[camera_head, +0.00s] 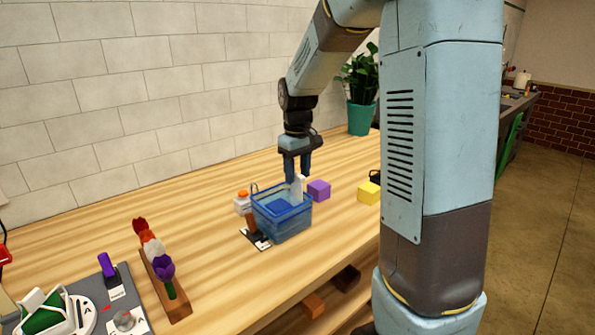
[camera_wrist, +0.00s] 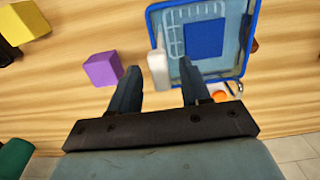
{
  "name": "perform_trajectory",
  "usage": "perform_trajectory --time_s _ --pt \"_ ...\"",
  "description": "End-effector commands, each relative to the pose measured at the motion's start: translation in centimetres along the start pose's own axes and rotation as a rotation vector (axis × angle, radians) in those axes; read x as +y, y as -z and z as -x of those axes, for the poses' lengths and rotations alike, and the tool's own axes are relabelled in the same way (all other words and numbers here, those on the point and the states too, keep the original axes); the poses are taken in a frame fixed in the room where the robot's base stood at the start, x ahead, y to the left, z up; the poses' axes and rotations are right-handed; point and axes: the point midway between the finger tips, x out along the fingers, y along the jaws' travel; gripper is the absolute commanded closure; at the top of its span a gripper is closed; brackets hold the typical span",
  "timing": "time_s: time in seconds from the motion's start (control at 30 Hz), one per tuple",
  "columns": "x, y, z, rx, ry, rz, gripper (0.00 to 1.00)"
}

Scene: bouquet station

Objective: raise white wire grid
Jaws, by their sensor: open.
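The white wire grid (camera_wrist: 178,46) lies inside the blue crate (camera_head: 283,228), around a blue square (camera_wrist: 203,37) at the crate's bottom. The crate also shows in the wrist view (camera_wrist: 250,30). A white upright piece (camera_wrist: 158,70) stands at the crate's edge, also seen in the head view (camera_head: 299,186); I cannot tell if it joins the grid. My gripper (camera_head: 298,178) points down over the crate's back right side. Its open fingers (camera_wrist: 160,67) stand on either side of the white piece, with gaps visible.
A purple cube (camera_head: 319,190) sits close to the right of the crate, and a yellow cube (camera_head: 369,192) lies farther right. A white bottle with an orange top (camera_head: 242,203) stands left of the crate. A wooden flower rack (camera_head: 168,285) is at front left.

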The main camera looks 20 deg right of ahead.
Motion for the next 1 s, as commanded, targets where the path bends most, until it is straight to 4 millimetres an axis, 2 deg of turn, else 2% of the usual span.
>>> perform_trajectory --time_s 0.13,0.6,1.0 --pt "0.00 0.00 0.02 0.000 0.000 0.000 0.54" --pt "0.01 0.01 0.05 0.000 0.000 0.000 0.99" --pt "0.03 0.01 0.09 0.001 0.000 0.000 1.00"
